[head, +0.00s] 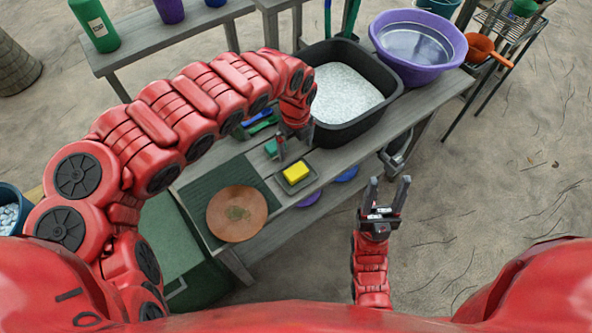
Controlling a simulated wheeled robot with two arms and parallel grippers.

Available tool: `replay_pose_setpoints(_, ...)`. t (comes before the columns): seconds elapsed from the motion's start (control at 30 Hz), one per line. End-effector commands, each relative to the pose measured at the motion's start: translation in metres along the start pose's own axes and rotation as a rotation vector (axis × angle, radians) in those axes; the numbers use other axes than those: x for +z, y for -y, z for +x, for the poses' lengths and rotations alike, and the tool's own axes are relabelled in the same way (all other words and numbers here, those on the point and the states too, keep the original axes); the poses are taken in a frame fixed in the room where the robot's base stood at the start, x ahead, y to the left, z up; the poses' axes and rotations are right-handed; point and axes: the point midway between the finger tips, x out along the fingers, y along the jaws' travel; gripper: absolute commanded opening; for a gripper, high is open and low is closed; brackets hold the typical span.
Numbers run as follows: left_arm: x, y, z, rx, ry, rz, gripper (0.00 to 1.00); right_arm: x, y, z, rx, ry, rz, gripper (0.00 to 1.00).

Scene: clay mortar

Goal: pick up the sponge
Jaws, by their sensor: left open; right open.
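A yellow sponge (295,172) sits on a small dark grey dish (307,185) on the wooden bench, right of the green mat. My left gripper (293,145) hangs just behind the sponge in the picture, close to it. Its fingers are small and partly covered by its own wrist; it is open and the sponge still rests on the dish. I cannot tell the height gap between them. My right gripper (389,186) is open and empty, pointing up the picture, right of the bench's front edge and apart from the sponge.
A black tub (386,109) of white grains and a purple basin (438,75) stand behind and right. A round terracotta disc (237,213) lies on the green mat (207,191). A small green block (271,148) lies left of my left gripper. Open sandy ground is at right.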

Motion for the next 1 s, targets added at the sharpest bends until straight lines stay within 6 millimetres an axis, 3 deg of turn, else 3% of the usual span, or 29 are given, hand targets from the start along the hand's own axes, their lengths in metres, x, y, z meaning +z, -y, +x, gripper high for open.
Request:
replay_pose_setpoints(0.2,-0.005,0.001,0.052,0.0,-0.009,-0.001,1.0,-0.001,0.0,0.004,0.0,0.0,0.0,0.55)
replay_pose_setpoints(0.33,-0.004,0.001,0.076,-0.001,-0.008,-0.001,1.0,-0.001,0.0,0.004,0.0,0.0,0.0,0.55)
replay_pose_setpoints(0.73,-0.002,0.004,0.103,-0.006,-0.005,-0.001,1.0,-0.002,-0.001,0.009,0.0,0.0,0.0,0.55)
replay_pose_setpoints(1.0,0.001,0.008,0.134,-0.011,-0.005,-0.002,1.0,-0.003,-0.001,0.016,0.0,0.0,0.0,0.55)
